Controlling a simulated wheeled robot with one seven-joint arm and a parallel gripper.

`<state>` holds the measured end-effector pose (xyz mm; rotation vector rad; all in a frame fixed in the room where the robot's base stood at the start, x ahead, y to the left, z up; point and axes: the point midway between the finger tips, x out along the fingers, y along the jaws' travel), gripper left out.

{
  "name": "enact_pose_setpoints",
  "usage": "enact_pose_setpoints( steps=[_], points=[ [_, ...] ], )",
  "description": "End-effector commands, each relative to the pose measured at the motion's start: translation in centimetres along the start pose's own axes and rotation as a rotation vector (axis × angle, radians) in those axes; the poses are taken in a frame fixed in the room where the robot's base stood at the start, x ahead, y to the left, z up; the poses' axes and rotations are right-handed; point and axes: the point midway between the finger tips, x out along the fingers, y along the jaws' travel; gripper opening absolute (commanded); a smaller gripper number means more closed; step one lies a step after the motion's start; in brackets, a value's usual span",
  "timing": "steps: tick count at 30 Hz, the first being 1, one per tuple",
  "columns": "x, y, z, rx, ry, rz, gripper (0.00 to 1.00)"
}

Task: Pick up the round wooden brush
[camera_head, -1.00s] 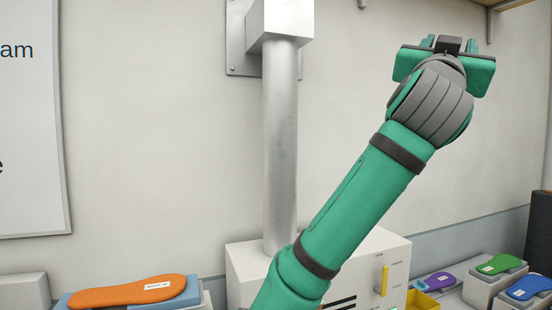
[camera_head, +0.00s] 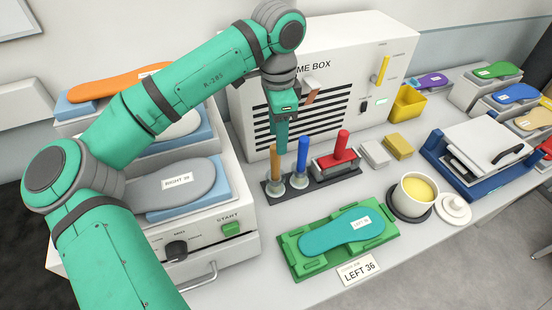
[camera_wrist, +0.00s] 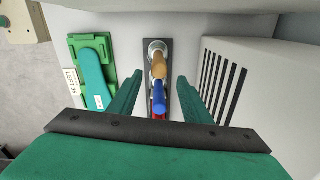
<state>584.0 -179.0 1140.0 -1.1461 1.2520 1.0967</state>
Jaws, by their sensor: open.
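The round brush with the tan wooden handle (camera_head: 275,162) stands upright at the left end of a dark rack (camera_head: 318,183). Its handle also shows in the wrist view (camera_wrist: 159,66), at the upper middle. My gripper (camera_head: 281,140) points down just above and behind the brushes in the head view. In the wrist view my gripper (camera_wrist: 160,76) is open, with one finger on each side of the line of handles. It holds nothing. The brush's bristles are hidden in its round holder.
A blue-handled brush (camera_head: 301,160) stands close beside the wooden one, with a red-handled tool (camera_head: 341,148) to its right. The white fume box (camera_head: 340,60) rises close behind. A green tray (camera_head: 300,262) with a teal insole (camera_head: 342,232) lies in front.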

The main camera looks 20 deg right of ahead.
Motion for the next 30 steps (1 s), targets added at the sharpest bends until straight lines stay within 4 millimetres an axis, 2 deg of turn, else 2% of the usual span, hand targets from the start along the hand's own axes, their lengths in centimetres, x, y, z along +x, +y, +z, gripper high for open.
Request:
enact_pose_setpoints(
  steps=[3,10,19,25,30],
  points=[
    [1.3,0.6,0.7,0.009,-0.015,0.028,0.44],
    [4.6,0.6,0.7,0.01,-0.014,0.027,0.44],
    [6.7,0.5,0.8,0.008,-0.014,0.023,0.44],
    [9.6,0.4,1.1,0.008,-0.014,0.024,0.44],
    [10.9,0.5,1.0,0.009,-0.013,0.024,0.44]
  ],
)
